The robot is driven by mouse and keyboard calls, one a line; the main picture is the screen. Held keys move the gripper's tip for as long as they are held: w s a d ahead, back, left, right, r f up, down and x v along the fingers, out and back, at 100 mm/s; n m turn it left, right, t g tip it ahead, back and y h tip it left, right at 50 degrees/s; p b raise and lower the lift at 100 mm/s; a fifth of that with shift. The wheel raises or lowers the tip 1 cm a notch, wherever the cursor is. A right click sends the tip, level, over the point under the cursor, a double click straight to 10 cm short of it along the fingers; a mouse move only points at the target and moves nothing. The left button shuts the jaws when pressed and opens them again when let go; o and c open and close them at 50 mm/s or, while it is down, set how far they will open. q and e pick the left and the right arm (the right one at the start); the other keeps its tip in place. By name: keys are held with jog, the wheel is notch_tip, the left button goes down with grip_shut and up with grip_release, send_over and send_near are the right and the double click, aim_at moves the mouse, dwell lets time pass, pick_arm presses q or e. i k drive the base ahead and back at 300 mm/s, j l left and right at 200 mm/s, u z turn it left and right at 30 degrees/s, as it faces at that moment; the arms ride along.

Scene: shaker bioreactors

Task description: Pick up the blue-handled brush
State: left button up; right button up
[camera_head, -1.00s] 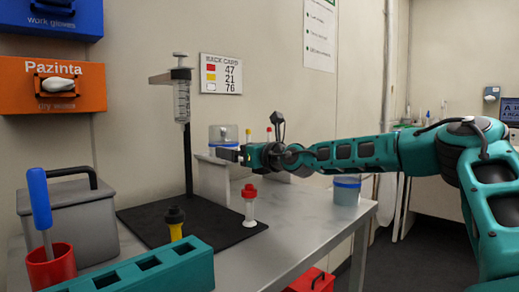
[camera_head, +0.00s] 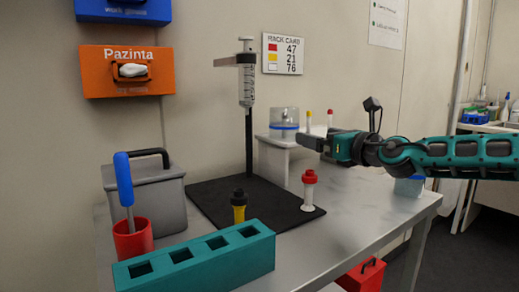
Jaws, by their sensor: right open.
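The blue-handled brush (camera_head: 124,180) stands upright, leaning slightly, in a red cup (camera_head: 134,240) at the left front of the table. Its blue handle points up and its lower end is hidden inside the cup. My right gripper (camera_head: 308,142) reaches in from the right, over the back of the table near the grey stand. It is open, with nothing seen between its fingers, and is well to the right of the brush. My left gripper is out of view.
A teal rack (camera_head: 200,262) with square holes lies just right of the cup. A grey box (camera_head: 160,200) with a black handle stands behind it. A black mat (camera_head: 225,190) holds a syringe stand (camera_head: 249,140), a yellow vial (camera_head: 239,208) and a red-capped vial (camera_head: 308,192). The right front tabletop is clear.

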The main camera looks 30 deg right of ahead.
aim_at(121, 161)
jog(key=k+l, duration=0.1)
jog(key=k, duration=0.9)
